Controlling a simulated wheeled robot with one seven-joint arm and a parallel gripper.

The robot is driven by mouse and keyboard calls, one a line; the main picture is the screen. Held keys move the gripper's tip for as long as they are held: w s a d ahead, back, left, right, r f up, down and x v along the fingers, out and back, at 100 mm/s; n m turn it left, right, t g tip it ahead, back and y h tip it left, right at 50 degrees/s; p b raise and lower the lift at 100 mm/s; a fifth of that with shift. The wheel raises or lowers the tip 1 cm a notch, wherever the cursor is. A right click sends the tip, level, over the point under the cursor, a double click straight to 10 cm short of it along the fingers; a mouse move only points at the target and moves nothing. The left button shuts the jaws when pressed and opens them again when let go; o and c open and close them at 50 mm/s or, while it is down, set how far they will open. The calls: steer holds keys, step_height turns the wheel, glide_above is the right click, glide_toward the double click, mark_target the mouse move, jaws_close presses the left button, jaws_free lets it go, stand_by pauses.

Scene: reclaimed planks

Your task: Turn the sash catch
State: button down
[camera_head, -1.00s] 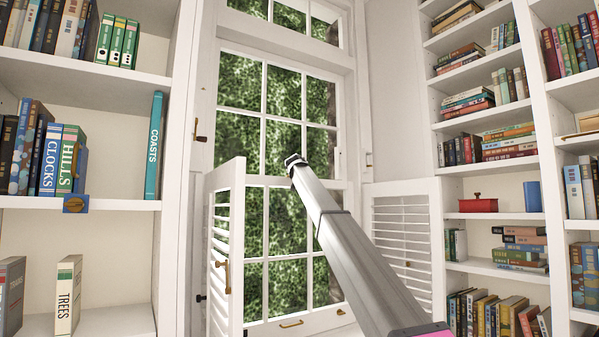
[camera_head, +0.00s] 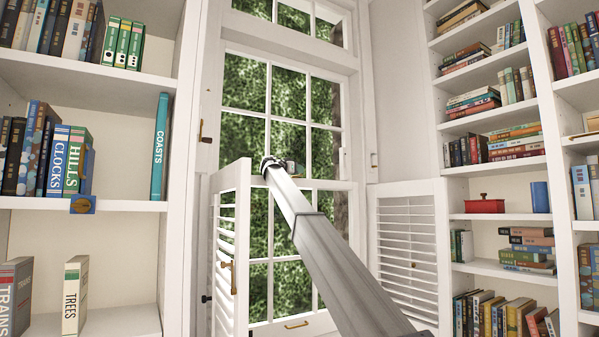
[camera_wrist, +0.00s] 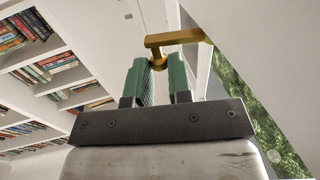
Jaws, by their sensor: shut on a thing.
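The sash window's meeting rail (camera_head: 320,185) crosses the window at mid height in the head view. My gripper (camera_head: 268,163) is at this rail, at the end of my grey arm. In the wrist view the brass sash catch (camera_wrist: 178,38) shows as a bent lever with a rounded end. The catch's base is not clear in the head view; a small dark piece (camera_head: 290,167) shows just right of my gripper.
A louvred shutter (camera_head: 230,250) stands folded out left of the window, close to my gripper. Another shutter (camera_head: 407,240) is at the right. Bookshelves (camera_head: 90,205) flank both sides. A brass sash lift (camera_head: 296,325) is on the lower sash.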

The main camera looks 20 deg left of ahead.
steer(key=shift+s+d+f+m+g+h, duration=0.2)
steer(key=shift+m+g+h, duration=0.2)
steer(key=shift+m+h, duration=0.15)
steer(key=c, duration=1)
jaws_free()
steer(key=shift+r, duration=0.1)
steer(key=shift+c, duration=0.2)
steer(key=shift+a, duration=0.1)
steer(key=shift+a, duration=0.1)
steer(key=v, duration=1)
steer(key=shift+s, duration=0.4)
